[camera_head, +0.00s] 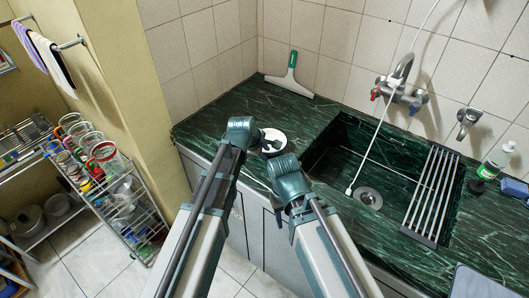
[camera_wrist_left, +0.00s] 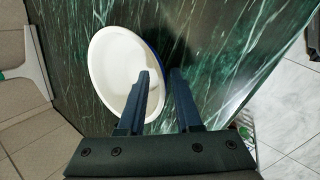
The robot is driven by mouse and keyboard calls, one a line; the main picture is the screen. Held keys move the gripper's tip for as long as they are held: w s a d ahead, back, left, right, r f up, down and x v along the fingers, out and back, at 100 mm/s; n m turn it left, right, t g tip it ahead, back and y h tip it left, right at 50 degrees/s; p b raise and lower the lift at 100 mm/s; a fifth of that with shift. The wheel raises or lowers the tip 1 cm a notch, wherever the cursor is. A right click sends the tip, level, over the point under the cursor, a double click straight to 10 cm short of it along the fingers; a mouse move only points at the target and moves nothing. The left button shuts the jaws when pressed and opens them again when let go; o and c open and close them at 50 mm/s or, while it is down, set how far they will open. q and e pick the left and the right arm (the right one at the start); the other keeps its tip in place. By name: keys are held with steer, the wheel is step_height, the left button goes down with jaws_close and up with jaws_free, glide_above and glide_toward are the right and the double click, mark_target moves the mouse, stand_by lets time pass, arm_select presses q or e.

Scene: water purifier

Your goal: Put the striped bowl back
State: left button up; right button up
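The bowl (camera_head: 273,136) stands on the green marble counter, left of the sink. The left wrist view shows its white inside (camera_wrist_left: 112,65) and a strip of blue outer side; no stripes can be made out. My left gripper (camera_head: 266,146) is at the bowl's near left side. In the left wrist view its fingers (camera_wrist_left: 160,98) are apart, one over the bowl's inside and one outside the rim, with a gap between them. Whether they touch the bowl I cannot tell. My right gripper (camera_head: 284,166) is close in front of the bowl; its fingertips are not clear.
The sink (camera_head: 345,150) lies right of the bowl, with a metal rack (camera_head: 432,190) over its right part. A squeegee (camera_head: 290,75) leans at the back wall. A wire shelf (camera_head: 125,200) with several glasses stands at the left. The counter (camera_head: 225,105) behind the bowl is clear.

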arm_select(q)
steer(key=shift+p+v, duration=0.8)
steer(key=shift+v, duration=0.05)
steer(key=p+v, duration=0.9)
steer(key=v, duration=0.2)
steer(key=s+f+m+g+y, duration=0.1)
steer(key=s+m+g+y, duration=0.1)
steer(key=s+m, duration=0.7)
steer(key=s+a+f+m+g+y, duration=0.1)
steer(key=s+f+m+g+y, duration=0.1)
steer(key=s+m, duration=0.7)
steer(key=shift+s+a+f+m+g+y, duration=0.2)
steer(key=shift+s+m+g+y, duration=0.1)
steer(key=shift+s+g, duration=0.3)
